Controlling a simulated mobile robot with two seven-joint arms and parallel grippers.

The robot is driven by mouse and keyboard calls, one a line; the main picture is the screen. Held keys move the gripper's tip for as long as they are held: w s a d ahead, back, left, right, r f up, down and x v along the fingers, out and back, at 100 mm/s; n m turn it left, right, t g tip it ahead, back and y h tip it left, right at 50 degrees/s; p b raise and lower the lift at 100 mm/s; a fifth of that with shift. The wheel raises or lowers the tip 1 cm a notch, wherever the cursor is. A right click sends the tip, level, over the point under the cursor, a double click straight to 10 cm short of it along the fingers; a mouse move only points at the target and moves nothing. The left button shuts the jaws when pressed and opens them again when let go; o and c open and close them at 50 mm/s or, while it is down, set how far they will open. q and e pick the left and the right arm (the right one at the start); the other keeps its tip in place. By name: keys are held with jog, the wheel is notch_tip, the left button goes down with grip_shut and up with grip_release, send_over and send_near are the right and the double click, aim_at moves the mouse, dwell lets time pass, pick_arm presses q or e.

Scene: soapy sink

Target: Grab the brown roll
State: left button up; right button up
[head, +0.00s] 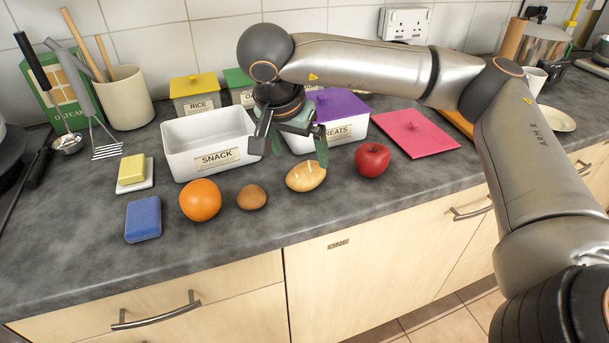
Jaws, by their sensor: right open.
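The brown roll (306,177) is a small oval, golden-brown bun with pale slashes on top. It lies on the dark grey counter between a small brown round item (252,197) and a red apple (372,160). My right gripper (290,149) is open and empty, pointing down. It is above and behind the roll, in front of the treats box and beside the snack box, with one finger towards each. It appears apart from the roll. My left gripper is not in view.
An open white snack box (209,145) and a treats box with a purple lid (340,105) stand behind. An orange (200,200), blue sponge (143,219) and yellow block (132,170) are left. The counter's front strip is clear.

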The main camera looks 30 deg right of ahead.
aim_at(305, 170)
jog(key=x, duration=0.6)
jog(key=shift+d+f, duration=0.1)
jog(key=shift+f, duration=0.25)
jog(key=c, duration=1.1)
